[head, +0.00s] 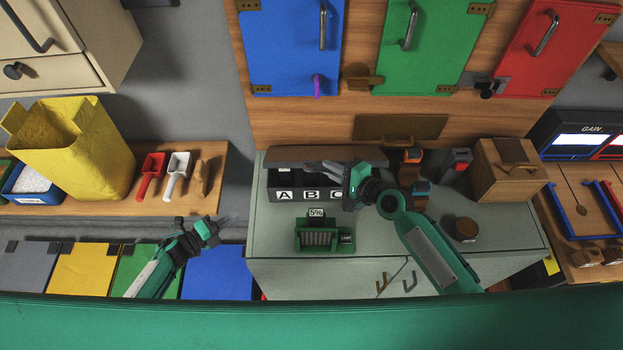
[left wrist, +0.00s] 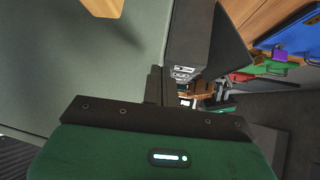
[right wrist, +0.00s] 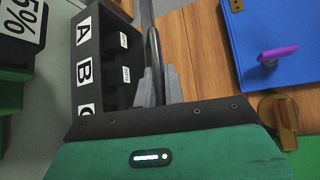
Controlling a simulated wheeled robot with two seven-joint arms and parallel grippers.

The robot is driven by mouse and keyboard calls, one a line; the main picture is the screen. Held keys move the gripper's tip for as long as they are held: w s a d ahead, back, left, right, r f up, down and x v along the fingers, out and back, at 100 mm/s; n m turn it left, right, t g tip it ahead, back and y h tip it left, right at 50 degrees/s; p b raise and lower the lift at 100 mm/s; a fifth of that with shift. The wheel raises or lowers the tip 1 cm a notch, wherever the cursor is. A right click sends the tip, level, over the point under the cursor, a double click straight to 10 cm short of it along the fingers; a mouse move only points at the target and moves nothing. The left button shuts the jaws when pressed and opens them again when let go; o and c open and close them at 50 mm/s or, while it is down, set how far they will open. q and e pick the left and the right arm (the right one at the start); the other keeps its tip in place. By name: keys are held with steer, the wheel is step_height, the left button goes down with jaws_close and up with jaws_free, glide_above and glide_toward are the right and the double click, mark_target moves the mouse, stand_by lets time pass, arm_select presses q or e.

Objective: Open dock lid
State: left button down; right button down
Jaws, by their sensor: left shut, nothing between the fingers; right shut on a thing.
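The dock is a black box (head: 285,194) with white letters A, B and C on its front, on the grey-green cabinet top. Its dark brown lid (head: 300,154) is tilted up above the box, and part of the inside shows. My right gripper (head: 318,168) is at the lid's front edge. In the right wrist view its fingers (right wrist: 156,88) are shut on the lid (right wrist: 153,45), seen edge-on beside the box's compartments (right wrist: 120,60). My left gripper (head: 222,226) is shut and empty, left of the cabinet and away from the dock.
A green device with a 5% tag (head: 324,236) stands in front of the dock. Blue, green and red doors hang on the wall behind.

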arm_select(q)
steer(key=d+r+m+g+h, duration=0.1)
steer(key=d+r+m+h, duration=0.1)
steer(key=d+r+m, duration=0.1)
steer(key=d+r+m+g+h, duration=0.2)
steer(key=d+r+m, duration=0.2)
steer(key=shift+d, duration=0.15)
steer(key=w+d+r+m+g+h, duration=0.1)
steer(key=d+r+m+g, duration=0.1)
steer(key=d+r, duration=0.3)
steer(key=w+d+r+m+g+h, duration=0.1)
steer(key=d+r+m, duration=0.3)
steer(key=d, duration=0.8)
steer(key=shift+w+r+g+h, duration=0.35)
steer(key=shift+r+g+h, duration=0.05)
steer(key=shift+h, duration=0.2)
steer(key=shift+d, duration=0.1)
